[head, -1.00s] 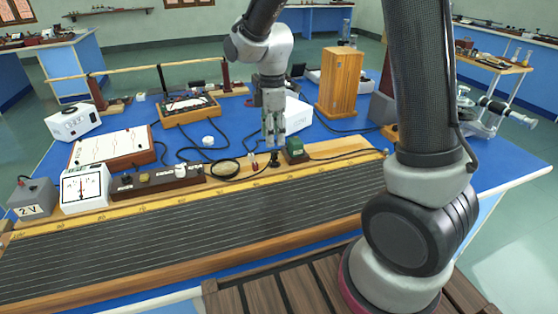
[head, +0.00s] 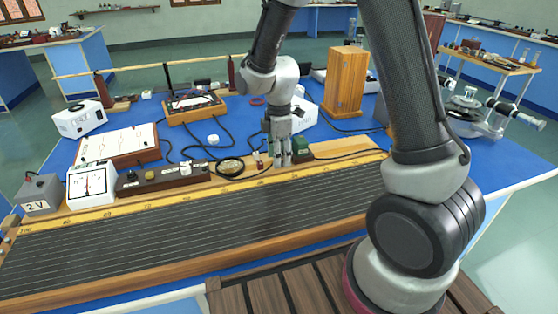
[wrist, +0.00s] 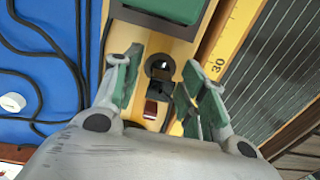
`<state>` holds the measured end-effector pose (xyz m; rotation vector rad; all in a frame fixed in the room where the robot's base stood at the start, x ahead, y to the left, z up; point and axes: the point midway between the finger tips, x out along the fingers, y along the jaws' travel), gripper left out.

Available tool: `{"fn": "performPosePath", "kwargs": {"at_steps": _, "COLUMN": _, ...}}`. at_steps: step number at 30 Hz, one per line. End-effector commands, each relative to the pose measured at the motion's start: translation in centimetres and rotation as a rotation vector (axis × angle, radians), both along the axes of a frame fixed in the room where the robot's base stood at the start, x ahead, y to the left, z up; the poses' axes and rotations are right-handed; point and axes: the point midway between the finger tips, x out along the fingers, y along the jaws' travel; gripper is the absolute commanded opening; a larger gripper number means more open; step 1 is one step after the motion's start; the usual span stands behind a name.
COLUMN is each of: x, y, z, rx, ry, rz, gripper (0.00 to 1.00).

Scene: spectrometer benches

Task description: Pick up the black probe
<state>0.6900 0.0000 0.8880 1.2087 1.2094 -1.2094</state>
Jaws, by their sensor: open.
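The black probe (wrist: 160,66) shows in the wrist view as a dark round top with a bright spot, on the yellow-wood strip of the long board. My gripper (wrist: 163,60) is open, with one green-padded finger on each side of the probe. Gaps show between the probe and both fingers, and nothing is held. In the head view my gripper (head: 282,160) points down at the board's far edge, beside a green block. The fingers hide the probe there.
The green block (wrist: 165,8) sits close beyond the probe. A small dark red piece (wrist: 151,109) lies on the near side. The ruled board (head: 190,215) runs along the front. Black cables lie on the blue bench, and a wooden box (head: 344,82) stands behind.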

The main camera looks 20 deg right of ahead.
Motion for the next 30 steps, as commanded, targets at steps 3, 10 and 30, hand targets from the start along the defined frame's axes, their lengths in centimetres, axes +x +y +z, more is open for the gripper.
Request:
{"fn": "performPosePath", "kwargs": {"at_steps": 3, "x": 0.0, "y": 0.0, "z": 0.0, "rx": 0.0, "ry": 0.0, "rz": 0.0, "gripper": 0.35}}
{"fn": "performPosePath", "kwargs": {"at_steps": 10, "x": 0.0, "y": 0.0, "z": 0.0, "rx": 0.0, "ry": 0.0, "rz": 0.0, "gripper": 0.0}}
{"fn": "performPosePath", "kwargs": {"at_steps": 30, "x": 0.1, "y": 0.1, "z": 6.9, "rx": 0.002, "ry": -0.006, "rz": 0.0, "gripper": 0.0}}
